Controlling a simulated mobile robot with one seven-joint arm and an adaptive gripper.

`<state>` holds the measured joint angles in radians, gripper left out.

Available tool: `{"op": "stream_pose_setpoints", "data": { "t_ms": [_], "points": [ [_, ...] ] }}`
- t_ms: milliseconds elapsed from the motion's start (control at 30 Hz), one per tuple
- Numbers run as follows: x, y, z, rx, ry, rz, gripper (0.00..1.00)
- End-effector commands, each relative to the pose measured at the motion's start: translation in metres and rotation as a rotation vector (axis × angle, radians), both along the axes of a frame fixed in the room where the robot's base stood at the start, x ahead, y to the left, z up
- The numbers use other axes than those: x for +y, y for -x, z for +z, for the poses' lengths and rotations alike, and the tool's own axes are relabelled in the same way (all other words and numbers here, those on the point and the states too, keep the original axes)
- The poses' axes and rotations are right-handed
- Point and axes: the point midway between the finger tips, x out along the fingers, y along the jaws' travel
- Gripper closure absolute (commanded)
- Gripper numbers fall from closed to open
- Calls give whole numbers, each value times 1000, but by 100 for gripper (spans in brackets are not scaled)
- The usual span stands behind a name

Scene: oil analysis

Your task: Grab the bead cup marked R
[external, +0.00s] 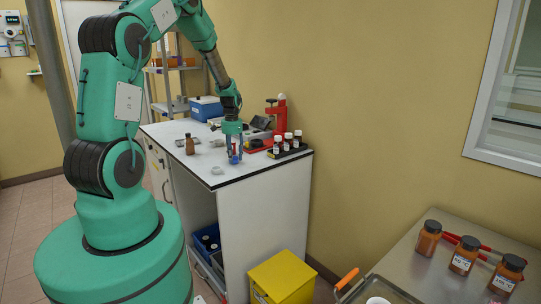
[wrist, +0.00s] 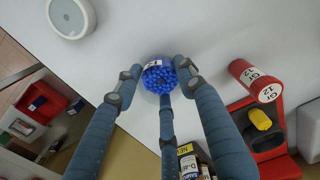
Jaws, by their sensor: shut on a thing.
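A small clear cup of blue beads (wrist: 158,76) sits between my fingers in the wrist view, with a small pale label at its upper edge. I cannot read the letter on it. My gripper (wrist: 160,82) has its fingers closed around the cup's sides. In the external view my gripper (external: 235,153) points down at the white bench top, and the blue cup (external: 234,159) shows at its fingertips. I cannot tell whether the cup touches the bench or is slightly lifted.
A red stand (external: 280,115) and several dark bottles with white caps (external: 288,142) are close on the right. The white bench (external: 200,178) has clear room in front.

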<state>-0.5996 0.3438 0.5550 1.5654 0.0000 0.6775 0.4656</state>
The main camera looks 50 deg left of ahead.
Motion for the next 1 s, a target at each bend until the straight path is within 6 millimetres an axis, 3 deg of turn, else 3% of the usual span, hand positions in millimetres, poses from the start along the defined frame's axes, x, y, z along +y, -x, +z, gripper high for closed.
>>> {"op": "stream_pose_setpoints", "data": {
  "t_ms": [367, 1000],
  "points": [
    [1, -1, 35, -3, -1, 0, 87],
    [-61, 94, 46, 0, 0, 0, 87]
  ]
}}
